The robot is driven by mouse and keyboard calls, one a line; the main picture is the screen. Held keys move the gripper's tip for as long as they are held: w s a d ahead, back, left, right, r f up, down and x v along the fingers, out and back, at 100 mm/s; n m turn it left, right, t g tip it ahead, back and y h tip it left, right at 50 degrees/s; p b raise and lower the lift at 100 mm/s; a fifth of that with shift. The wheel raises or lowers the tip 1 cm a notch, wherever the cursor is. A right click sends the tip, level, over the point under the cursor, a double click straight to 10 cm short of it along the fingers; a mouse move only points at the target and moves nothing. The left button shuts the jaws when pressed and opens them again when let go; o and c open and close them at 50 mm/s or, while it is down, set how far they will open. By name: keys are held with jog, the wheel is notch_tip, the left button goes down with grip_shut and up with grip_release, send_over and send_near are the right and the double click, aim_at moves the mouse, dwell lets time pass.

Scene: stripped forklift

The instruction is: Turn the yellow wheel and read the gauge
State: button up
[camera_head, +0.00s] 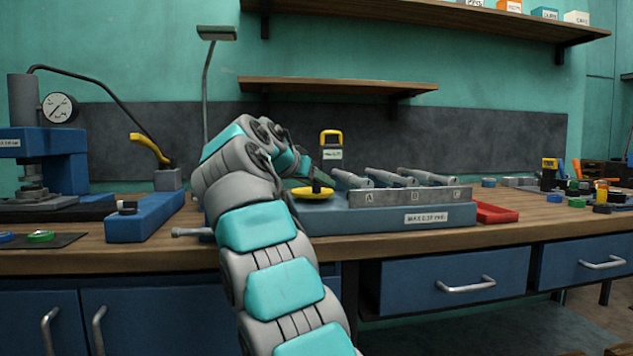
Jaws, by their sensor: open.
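A yellow wheel (301,194) lies flat on the grey-blue block at the middle of the bench, left of the labelled rack. My arm reaches up from the bottom and bends right towards it. My gripper (315,178) is open at the wheel; its fingertips are small and dark here, and I cannot tell whether they touch the wheel. A round white gauge (59,107) with a dark needle is on the blue press at the far left. Its numbers are too small to read.
The rack (412,196) holds several grey cylinders right of the wheel. A lamp (205,95) and a yellow-topped device (331,146) stand behind. A red tray (492,212) lies to the right.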

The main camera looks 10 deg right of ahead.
grip_shut()
dwell(0.3)
jog(key=shift+s, duration=0.1)
dwell(0.4)
jog(key=shift+d+n+t+y+b, duration=0.35)
jog(key=shift+n+t+y+b, duration=0.5)
jog(key=shift+n+b, duration=0.2)
jog(key=shift+d+r+n+t+y, duration=0.15)
jog(key=shift+d+n+t+y, duration=0.2)
jog(key=shift+n+y, duration=0.6)
jog(key=shift+w+d+r+n+t+y+p, duration=0.2)
jog(key=shift+n+t+y+p, duration=0.15)
jog(key=shift+n+y, duration=0.35)
jog(key=n+y+p, duration=0.1)
jog(key=y+p, duration=0.1)
jog(key=p, duration=0.1)
jog(key=shift+w+d+n+t+y, duration=0.2)
jog(key=shift+w+n+t+y, duration=0.1)
jog(key=shift+n, duration=0.1)
jog(key=shift+f, duration=0.15)
jog(key=shift+d+f+n+y+p, duration=0.1)
jog(key=shift+n+y+p, duration=0.2)
